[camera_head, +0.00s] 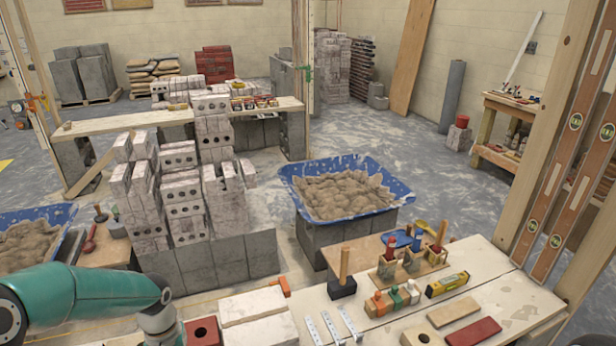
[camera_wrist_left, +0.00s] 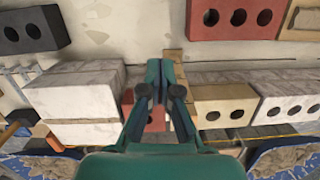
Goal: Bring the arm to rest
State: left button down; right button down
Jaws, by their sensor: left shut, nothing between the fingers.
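My left arm (camera_head: 80,297), teal, comes in from the left in the head view and bends down at the near edge of the bench. Its gripper is out of sight there. In the left wrist view, my left gripper (camera_wrist_left: 161,75) is shut with nothing held between its fingers. Its fingers are over the bench between white blocks (camera_wrist_left: 75,103) and a cream holed brick (camera_wrist_left: 224,104). A red brick shows partly behind the fingers. My right arm and gripper are not in view.
The bench (camera_head: 480,262) carries a black-headed mallet (camera_head: 342,288), a yellow level (camera_head: 447,284) and pale blocks (camera_head: 258,318). A blue mortar tub (camera_head: 400,190) stands beyond it. Stacked bricks (camera_head: 183,195) rise left of that tub. Another tub (camera_head: 62,212) is at far left.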

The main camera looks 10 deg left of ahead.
pick_arm(q)
jog(key=s+d+f+m+h+b, duration=0.1)
jog(key=s+d+f+b, duration=0.1)
jog(key=s+d+f, duration=0.2)
jog(key=s+d+f+m+t+h+b, duration=0.1)
jog(key=s+d+f, duration=0.3)
jog(key=d+f, duration=0.6)
jog(key=s+d+f+t+h+b, duration=0.1)
jog(key=s+d+f+b, duration=0.2)
jog(key=d+f, duration=0.3)
jog(key=shift+s+d+f+m, duration=0.4)
jog(key=shift+f, duration=1.25)
